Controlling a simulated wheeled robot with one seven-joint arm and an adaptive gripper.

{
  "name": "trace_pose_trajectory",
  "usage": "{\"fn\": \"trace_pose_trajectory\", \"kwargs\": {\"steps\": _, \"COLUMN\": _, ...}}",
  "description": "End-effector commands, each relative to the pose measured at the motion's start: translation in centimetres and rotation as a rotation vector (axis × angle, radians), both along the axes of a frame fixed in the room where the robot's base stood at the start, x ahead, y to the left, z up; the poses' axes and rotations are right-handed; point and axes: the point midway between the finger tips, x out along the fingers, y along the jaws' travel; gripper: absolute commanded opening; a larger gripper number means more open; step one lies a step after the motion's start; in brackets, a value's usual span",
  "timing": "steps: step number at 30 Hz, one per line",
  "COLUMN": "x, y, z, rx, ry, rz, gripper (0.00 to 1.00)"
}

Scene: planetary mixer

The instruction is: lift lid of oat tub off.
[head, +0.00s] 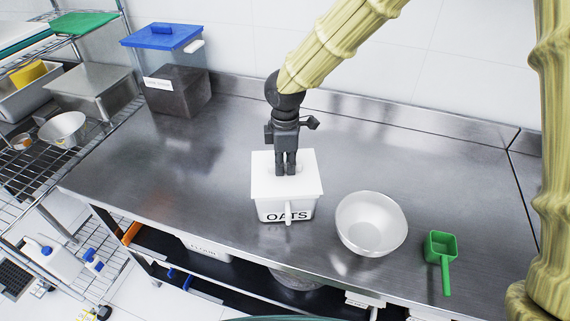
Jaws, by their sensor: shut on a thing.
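The oat tub (274,211) is a white box labelled OATS, standing on the steel counter in the middle of the head view. Its flat white square lid (268,183) sits on top, covering the opening. My dark gripper (286,172) points straight down at the middle of the lid, with its fingers close together. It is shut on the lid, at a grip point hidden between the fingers. I cannot tell whether there is a gap between lid and tub.
A white bowl (371,223) stands right of the tub, with a green scoop (440,255) further right. A dark bin with a blue lid (162,37) stands at the back left. Wire shelving (62,150) borders the left. The steel counter (190,165) left of the tub is clear.

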Motion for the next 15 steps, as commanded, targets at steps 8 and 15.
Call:
{"fn": "trace_pose_trajectory", "kwargs": {"steps": 8, "x": -0.3, "y": -0.4, "z": -0.3, "rx": -0.007, "ry": 0.012, "rz": 0.0, "gripper": 0.0}}
{"fn": "trace_pose_trajectory", "kwargs": {"steps": 15, "x": -0.3, "y": -0.4, "z": 0.7, "rx": -0.006, "ry": 0.01, "rz": -0.002, "gripper": 0.0}}
